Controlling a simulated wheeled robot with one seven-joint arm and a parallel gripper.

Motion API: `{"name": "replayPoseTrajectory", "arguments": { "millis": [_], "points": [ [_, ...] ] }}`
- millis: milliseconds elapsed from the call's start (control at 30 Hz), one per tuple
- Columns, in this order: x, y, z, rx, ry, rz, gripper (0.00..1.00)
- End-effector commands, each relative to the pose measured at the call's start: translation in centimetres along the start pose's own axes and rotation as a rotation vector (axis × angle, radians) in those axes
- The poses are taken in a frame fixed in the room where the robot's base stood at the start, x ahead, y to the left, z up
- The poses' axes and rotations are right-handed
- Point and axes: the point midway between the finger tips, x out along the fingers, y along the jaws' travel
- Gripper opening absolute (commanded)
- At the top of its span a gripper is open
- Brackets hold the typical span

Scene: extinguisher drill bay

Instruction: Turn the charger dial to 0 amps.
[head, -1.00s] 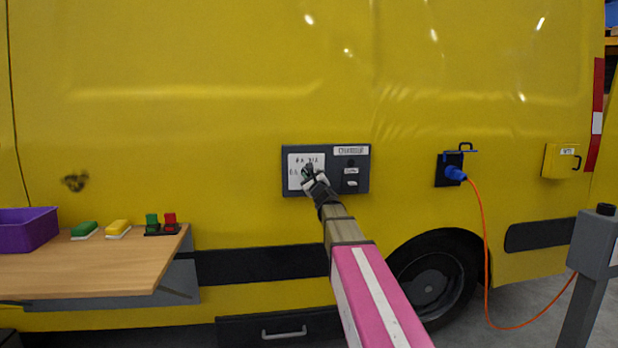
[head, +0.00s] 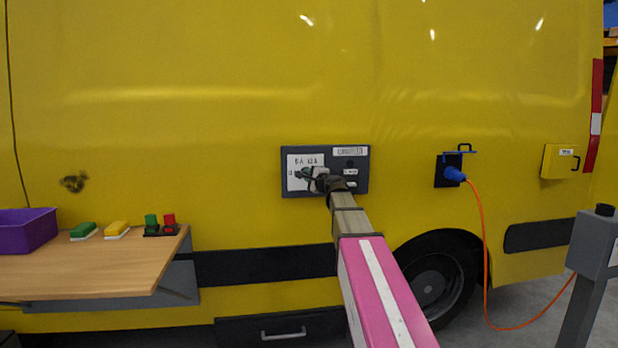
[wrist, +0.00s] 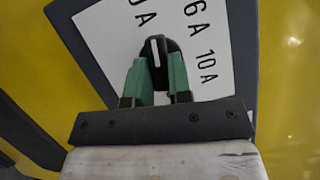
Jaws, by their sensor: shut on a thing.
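The charger dial (wrist: 167,48) is a black knob with a white pointer line, on a white label plate (head: 293,187) marked in amps. My gripper (wrist: 158,68) is shut on the dial, one green finger on each side of it. In the wrist view the pointer line runs up and slightly left, toward a mark reading "0 A" that is partly cut off at the top edge. The marks "6 A" and "10 A" lie to its right. In the head view my gripper (head: 304,174) covers most of the dial.
The plate sits on a dark charger panel (head: 363,172) on the yellow van side (head: 220,60). A blue plug (head: 455,174) with an orange cable is to the right. A wooden shelf (head: 90,270) with a purple bin (head: 28,230) stands at left.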

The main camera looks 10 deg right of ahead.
Motion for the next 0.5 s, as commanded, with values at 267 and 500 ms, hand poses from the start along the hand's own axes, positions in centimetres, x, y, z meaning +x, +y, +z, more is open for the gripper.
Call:
{"name": "replayPoseTrajectory", "arguments": {
  "millis": [267,500],
  "points": [
    [-0.04,-0.05,-0.01,-0.13,0.0,0.054,0.0],
    [-0.05,-0.04,0.0,-0.177,0.001,0.074,0.0]
  ]
}}
